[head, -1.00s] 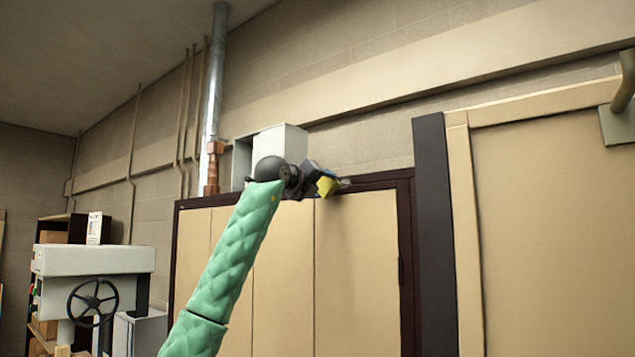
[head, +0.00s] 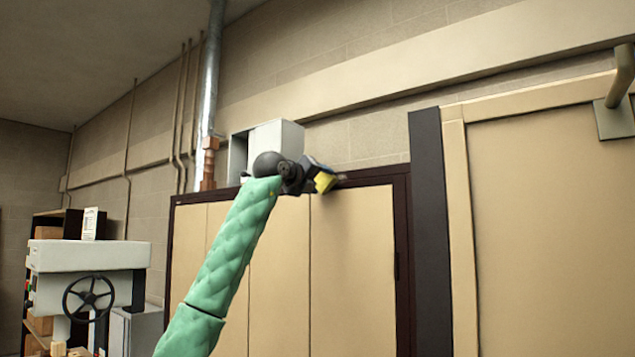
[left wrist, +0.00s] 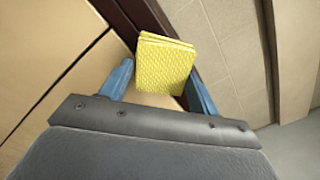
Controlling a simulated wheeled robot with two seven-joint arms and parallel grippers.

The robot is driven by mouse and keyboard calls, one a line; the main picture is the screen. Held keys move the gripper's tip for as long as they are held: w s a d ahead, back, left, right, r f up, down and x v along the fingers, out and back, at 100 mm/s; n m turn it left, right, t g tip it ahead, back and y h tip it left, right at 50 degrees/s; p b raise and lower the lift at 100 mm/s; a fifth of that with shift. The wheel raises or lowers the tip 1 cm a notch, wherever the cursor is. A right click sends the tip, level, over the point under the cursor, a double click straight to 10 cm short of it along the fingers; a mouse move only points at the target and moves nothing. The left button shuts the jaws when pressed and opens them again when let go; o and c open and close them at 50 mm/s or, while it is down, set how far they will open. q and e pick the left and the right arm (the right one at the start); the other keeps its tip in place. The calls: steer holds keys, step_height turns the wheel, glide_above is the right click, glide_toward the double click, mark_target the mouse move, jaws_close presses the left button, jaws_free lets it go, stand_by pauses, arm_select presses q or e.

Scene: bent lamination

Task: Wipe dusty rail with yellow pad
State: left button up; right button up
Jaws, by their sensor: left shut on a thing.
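The yellow pad (head: 325,181) shows at the end of my left arm in the head view. It also shows in the left wrist view (left wrist: 163,65), a folded, textured yellow block between two blue fingers. My left gripper (head: 318,177) is shut on the pad. The dark brown rail (head: 370,176) runs along the top of the tan cabinet, and the pad is at its upper edge. In the left wrist view the rail (left wrist: 140,14) passes behind the pad. I cannot tell whether the pad touches it, and no dust can be made out. My right gripper is not in view.
A white box (head: 277,145) stands on the cabinet top behind my left wrist. A metal pipe (head: 210,90) rises beside it. A dark post (head: 434,230) and a tan door panel (head: 550,220) are at right. A machine with a handwheel (head: 89,298) stands at lower left.

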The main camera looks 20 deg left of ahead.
arm_select(q)
steer(key=shift+w+d, duration=0.2)
steer(key=shift+w, duration=0.35)
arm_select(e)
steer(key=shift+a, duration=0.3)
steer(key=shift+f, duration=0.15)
